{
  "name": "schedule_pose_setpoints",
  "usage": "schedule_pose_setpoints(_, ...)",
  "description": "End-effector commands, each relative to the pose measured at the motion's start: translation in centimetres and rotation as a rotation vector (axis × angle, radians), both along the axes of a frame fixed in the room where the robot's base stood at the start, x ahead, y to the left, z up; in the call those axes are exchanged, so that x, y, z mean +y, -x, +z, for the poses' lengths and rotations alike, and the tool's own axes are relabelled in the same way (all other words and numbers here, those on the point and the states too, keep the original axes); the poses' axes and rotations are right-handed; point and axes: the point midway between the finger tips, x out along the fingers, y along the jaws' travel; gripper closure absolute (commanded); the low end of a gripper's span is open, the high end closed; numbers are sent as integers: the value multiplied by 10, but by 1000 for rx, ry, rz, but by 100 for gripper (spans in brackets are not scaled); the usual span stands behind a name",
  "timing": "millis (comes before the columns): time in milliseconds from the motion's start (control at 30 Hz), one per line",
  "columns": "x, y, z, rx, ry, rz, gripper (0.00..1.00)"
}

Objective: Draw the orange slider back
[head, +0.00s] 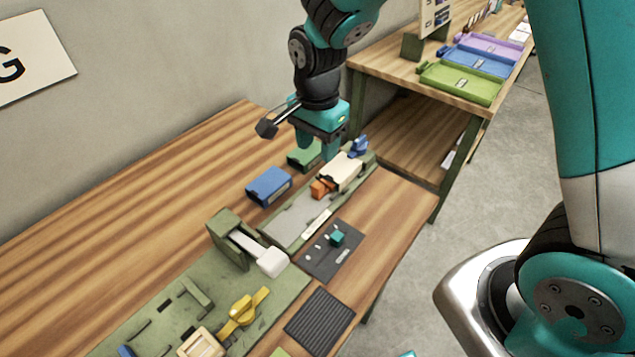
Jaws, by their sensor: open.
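The orange slider (322,188) is a small orange piece at the near-left end of a cream block (343,172). Both are on a long grey-green track (284,220) on the wooden table. My gripper (318,150) points down just behind and above the cream block, up and left of the orange slider. It is open, and nothing shows between its teal fingers. I cannot tell whether the fingers touch the block. The far side of the slider is hidden.
A blue box (269,187) and a green box (305,155) stand left of the track. A blue piece (359,147) is at its far end. A dark panel (333,250) with a teal knob lies to the right. A green bracket with a white handle (272,262) stands nearer. The table's left side is clear.

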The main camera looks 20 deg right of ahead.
Motion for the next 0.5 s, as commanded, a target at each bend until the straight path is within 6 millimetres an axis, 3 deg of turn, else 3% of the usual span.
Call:
schedule_pose_setpoints(300,0,1,-72,6,1,2,51)
schedule_pose_setpoints(500,0,0,-102,2,0,2,51)
